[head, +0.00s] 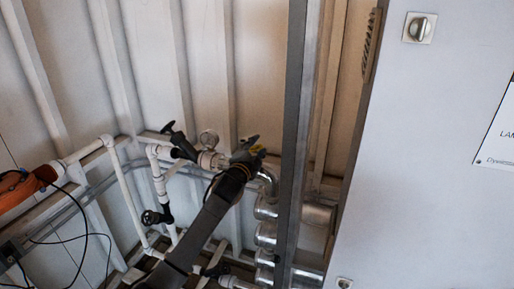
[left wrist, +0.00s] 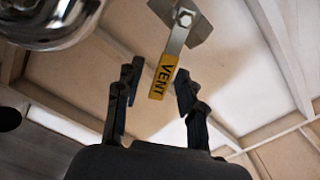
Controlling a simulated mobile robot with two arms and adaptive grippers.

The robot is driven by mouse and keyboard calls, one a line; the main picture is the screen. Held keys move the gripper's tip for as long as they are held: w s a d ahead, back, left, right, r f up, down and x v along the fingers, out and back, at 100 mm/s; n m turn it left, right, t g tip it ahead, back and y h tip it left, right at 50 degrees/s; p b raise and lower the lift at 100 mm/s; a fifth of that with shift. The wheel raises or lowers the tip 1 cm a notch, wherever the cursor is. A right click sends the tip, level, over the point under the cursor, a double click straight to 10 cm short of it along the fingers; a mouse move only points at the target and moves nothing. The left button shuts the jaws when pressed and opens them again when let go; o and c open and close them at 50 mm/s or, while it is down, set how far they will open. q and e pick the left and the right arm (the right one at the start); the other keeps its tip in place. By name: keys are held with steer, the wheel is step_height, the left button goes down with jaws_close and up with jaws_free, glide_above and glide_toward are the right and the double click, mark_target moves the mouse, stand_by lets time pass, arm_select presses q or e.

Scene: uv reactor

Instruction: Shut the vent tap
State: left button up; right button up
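The vent tap shows in the left wrist view as a flat metal lever with a yellow sleeve marked VENT (left wrist: 163,77), hanging from a bolt with its sleeved end towards me. My left gripper (left wrist: 156,80) is open, with one dark finger on each side of the sleeve. Gaps show between the sleeve and both fingers, the wider one on the left. In the head view my left gripper (head: 250,152) is at the pipework beside the steel post, and a bit of yellow shows at its tip. The tap's body is mostly hidden there. My right gripper is not in view.
A steel post (head: 297,130) stands just right of my left gripper. A large grey cabinet (head: 425,150) fills the right. A shiny rounded metal part (left wrist: 45,20) is near the gripper.

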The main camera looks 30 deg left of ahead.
arm_select(q)
steer(key=shift+c, duration=0.4)
jaws_close()
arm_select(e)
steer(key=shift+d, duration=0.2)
arm_select(q)
steer(key=f+m, duration=0.1)
steer(key=m, duration=0.1)
steer(key=shift+d+f+m, duration=0.25)
steer(key=shift+f+m, duration=0.1)
steer(key=shift+m, duration=0.05)
steer(key=shift+w+d+f+m+b, duration=0.15)
steer(key=shift+f+m, duration=0.25)
steer(key=shift+m, duration=0.3)
steer(key=shift+s+a+f+m+b, duration=0.15)
steer(key=shift+f+m, duration=0.2)
steer(key=shift+m, duration=0.35)
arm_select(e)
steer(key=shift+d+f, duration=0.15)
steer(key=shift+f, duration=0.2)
arm_select(q)
steer(key=shift+w+d, duration=0.1)
steer(key=shift+o, duration=0.4)
jaws_free()
steer(key=shift+r, duration=0.1)
